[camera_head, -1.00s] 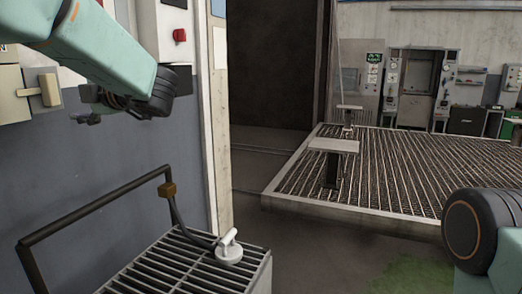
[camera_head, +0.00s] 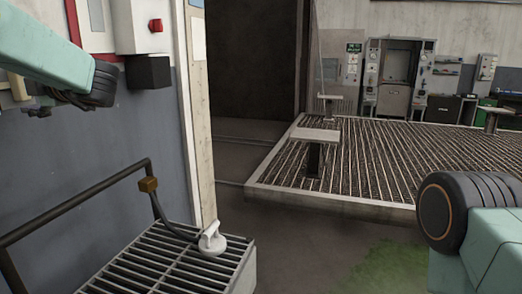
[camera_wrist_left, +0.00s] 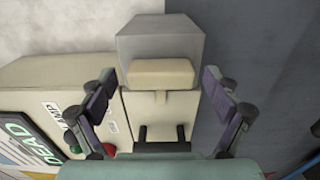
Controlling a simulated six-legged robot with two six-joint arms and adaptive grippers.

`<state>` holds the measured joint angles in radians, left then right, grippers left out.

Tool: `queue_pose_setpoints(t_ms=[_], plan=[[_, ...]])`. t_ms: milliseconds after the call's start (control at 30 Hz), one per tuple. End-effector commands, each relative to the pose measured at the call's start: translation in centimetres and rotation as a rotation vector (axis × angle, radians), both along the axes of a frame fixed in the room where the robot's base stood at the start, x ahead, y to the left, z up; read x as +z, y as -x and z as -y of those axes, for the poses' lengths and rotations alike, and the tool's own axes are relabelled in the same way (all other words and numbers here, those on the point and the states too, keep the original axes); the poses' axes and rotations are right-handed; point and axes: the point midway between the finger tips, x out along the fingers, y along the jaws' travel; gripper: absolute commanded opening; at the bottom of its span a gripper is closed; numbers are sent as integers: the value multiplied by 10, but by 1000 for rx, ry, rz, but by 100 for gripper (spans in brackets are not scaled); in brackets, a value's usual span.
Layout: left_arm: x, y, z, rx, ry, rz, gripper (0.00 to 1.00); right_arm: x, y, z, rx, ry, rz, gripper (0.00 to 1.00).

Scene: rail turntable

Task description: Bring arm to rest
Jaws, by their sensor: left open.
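My left arm comes in at the upper left of the head view, in front of the wall.
A slatted grey platform (camera_head: 165,262) with a dark handrail (camera_head: 75,202) and a white lever (camera_head: 211,240) stands at the lower left. A large grated deck (camera_head: 330,200) with small stands lies beyond open floor. A red button (camera_head: 155,25) is on the wall.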

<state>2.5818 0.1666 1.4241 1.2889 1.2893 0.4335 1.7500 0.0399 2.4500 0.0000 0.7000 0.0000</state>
Motion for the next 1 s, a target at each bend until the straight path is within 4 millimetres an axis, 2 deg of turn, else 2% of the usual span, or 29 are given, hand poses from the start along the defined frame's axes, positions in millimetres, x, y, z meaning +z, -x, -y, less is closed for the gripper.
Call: queue_pose_setpoints(t_ms=[167, 500, 800, 900, 1000], plan=[[0, 4, 15, -2, 2, 13, 89, -2, 0, 0, 0, 0, 0, 40], [2, 19, 69, -3, 0, 15, 89, -2, 0, 0, 0, 0, 0, 40], [2, 31, 107, -2, 0, 17, 89, -2, 0, 0, 0, 0, 0, 40], [1, 34, 117, -2, 0, 17, 89, -2, 0, 0, 0, 0, 0, 40], [0, 31, 103, 2, 8, 16, 89, -2, 0, 0, 0, 0, 0, 40]])
